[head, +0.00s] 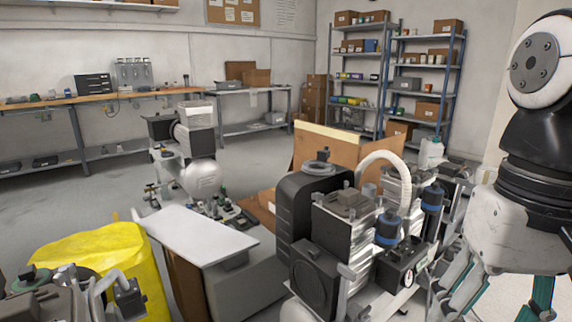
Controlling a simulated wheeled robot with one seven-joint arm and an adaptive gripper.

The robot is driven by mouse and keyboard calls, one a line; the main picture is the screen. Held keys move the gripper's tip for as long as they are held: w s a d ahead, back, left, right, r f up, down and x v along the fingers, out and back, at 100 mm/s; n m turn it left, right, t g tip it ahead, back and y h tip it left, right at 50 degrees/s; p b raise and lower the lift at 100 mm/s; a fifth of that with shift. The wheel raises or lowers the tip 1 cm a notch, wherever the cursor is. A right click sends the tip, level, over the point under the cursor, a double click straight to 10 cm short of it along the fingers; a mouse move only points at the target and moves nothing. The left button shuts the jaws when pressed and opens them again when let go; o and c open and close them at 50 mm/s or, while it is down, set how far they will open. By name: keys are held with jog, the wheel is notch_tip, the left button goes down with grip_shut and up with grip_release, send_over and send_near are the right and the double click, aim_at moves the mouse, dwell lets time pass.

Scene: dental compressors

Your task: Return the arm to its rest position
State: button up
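My arm stands at the right edge, with a white and black joint above and a grey-white wrist below. My gripper (503,298) hangs from it at the lower right and points down. Its teal-and-grey fingers stand apart, with pale floor and nothing held visible between them. The fingertips are cut off by the bottom edge. The gripper is just right of a dental compressor (330,225) with a black housing, a white hose and a gauge; I cannot tell how close they are in depth.
A second compressor (200,150) stands further back left. A yellow bag (95,250) and a white-topped cabinet (195,235) are at the lower left. A long workbench (90,99) and shelves (425,66) line the walls. Grey floor (110,185) is open at mid left.

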jog(key=s+f+n, duration=0.2)
jog(key=s+f, duration=0.5)
jog(key=s, duration=0.2)
notch_tip(320, 180, up, 34)
jog(key=t+p, duration=0.4)
jog(key=p, duration=2.8)
jog(key=shift+w+t, duration=0.3)
jog(key=shift+a, duration=0.1)
